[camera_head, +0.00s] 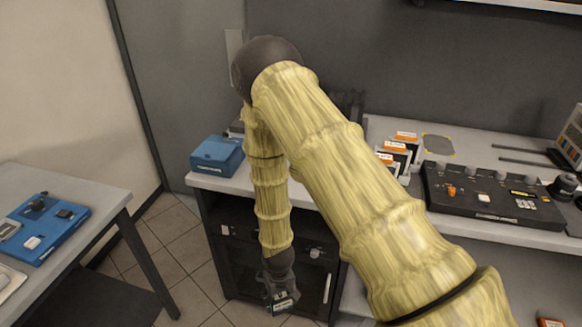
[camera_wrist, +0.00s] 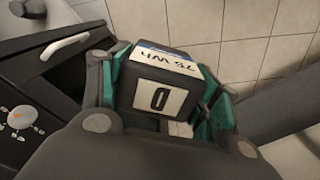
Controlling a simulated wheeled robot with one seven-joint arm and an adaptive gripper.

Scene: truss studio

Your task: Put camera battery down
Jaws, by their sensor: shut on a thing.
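My gripper (camera_head: 283,301) hangs low in front of the black cabinet in the head view. In the wrist view my gripper (camera_wrist: 160,95) is shut on the camera battery (camera_wrist: 152,93), a dark block with two white labels, one with handwriting and one with a large character. Its green-lined fingers press on the left and right sides of the battery. The battery is held in the air with the tiled floor behind it. It shows only as a small dark block with a pale label (camera_head: 283,305) in the head view.
A table (camera_head: 70,182) at the left bears a blue tray (camera_head: 50,222) with small items. The counter (camera_head: 460,148) holds a blue box (camera_head: 217,154), orange-topped cards (camera_head: 393,160) and a black control panel (camera_head: 490,203). The black cabinet (camera_head: 240,265) stands below. Tiled floor (camera_head: 180,245) lies open between.

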